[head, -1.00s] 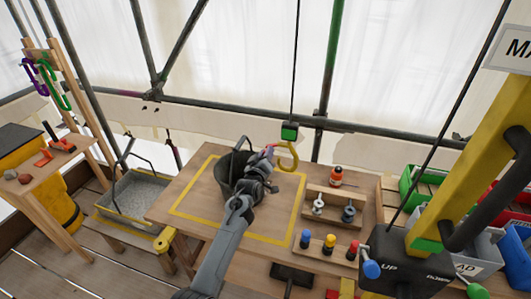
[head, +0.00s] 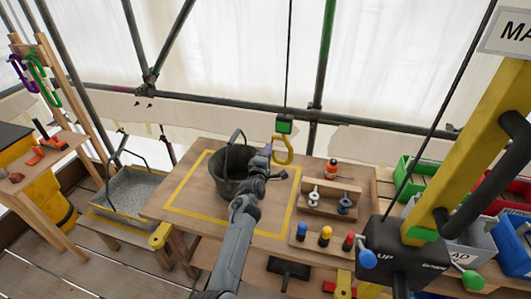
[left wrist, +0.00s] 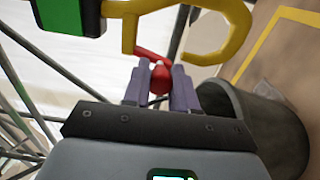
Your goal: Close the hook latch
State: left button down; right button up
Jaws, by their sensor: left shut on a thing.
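The yellow hook (head: 290,152) hangs from a green and black block (head: 284,124) on a dark cable above the workbench. It also shows in the left wrist view (left wrist: 240,30), beside the block (left wrist: 68,14). A red latch piece (left wrist: 158,78) sits just below the hook in that view. My left gripper (left wrist: 160,84) has its two purple fingers shut on this red piece. In the head view the left gripper (head: 265,160) is at the hook's left side, over the bucket's right rim. My right gripper is out of view.
A black bucket (head: 232,184) with a raised handle stands inside a yellow outline on the bench (head: 180,180), close under my gripper. A rack with shackles (head: 333,199), an orange bottle (head: 331,169) and a control box (head: 398,260) are to the right.

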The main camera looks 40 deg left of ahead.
pick_arm(q)
jog(key=shift+w+d+n, duration=0.1)
jog(key=shift+d+n, duration=0.15)
jog(key=shift+n, duration=0.4)
jog(key=shift+w+d+n, duration=0.1)
jog(key=shift+d+n, duration=0.1)
jog(key=shift+n, duration=0.45)
jog(key=c, duration=0.9)
grip_release()
